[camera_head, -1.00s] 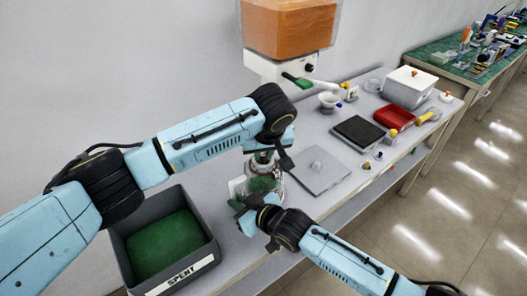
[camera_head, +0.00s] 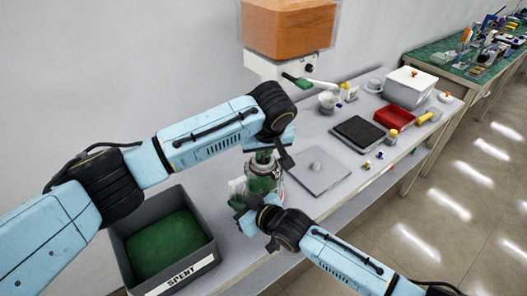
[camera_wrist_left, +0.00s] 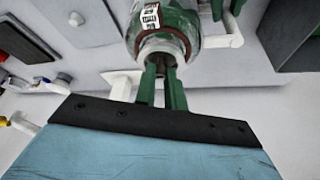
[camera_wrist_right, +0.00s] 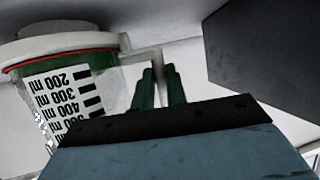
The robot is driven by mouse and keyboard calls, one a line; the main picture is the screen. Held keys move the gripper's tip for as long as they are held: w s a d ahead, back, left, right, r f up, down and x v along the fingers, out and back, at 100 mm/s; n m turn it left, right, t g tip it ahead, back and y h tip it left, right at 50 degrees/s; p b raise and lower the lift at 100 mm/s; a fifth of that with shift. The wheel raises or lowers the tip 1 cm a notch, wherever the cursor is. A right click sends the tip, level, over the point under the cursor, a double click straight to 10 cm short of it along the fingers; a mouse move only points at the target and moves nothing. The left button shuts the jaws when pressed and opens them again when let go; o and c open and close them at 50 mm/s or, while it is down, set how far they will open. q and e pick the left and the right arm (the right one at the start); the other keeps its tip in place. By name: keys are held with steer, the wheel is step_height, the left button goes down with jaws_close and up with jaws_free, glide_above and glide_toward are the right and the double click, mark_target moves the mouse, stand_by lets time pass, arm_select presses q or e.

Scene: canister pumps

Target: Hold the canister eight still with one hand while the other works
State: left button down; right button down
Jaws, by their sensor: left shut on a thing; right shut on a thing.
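The canister (camera_head: 262,184) is clear with green inside and stands on the table by the spent bin. In the left wrist view the canister (camera_wrist_left: 172,45) shows a dark red ring and a small printed label. In the right wrist view the canister (camera_wrist_right: 85,85) shows a ml scale, upside down there. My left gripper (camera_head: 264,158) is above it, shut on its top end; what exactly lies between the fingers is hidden. My right gripper (camera_head: 245,208) is low beside it, shut on what looks like its white handle (camera_wrist_right: 158,62). No number eight is readable.
The grey spent bin (camera_head: 205,262) with a green bottom stands at the left. A grey plate with a knob (camera_head: 322,183), a black mat (camera_head: 358,133) and a red tray (camera_head: 395,117) lie to the right. An orange dispenser (camera_head: 290,30) is behind.

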mark_target(264, 155)
arm_select(q)
steer(key=shift+r, duration=1.45)
stand_by(1.1)
step_height(264, 155, up, 7)
stand_by(2.0)
steer(key=shift+r, duration=0.1)
arm_select(e)
steer(key=c, duration=1.3)
jaws_free()
steer(key=shift+c, duration=0.2)
steer(key=shift+s+d, duration=0.1)
steer(key=v, duration=1.1)
steer(key=shift+s+d+r, duration=0.15)
steer(key=shift+s+d, duration=0.1)
steer(key=shift+d, duration=0.05)
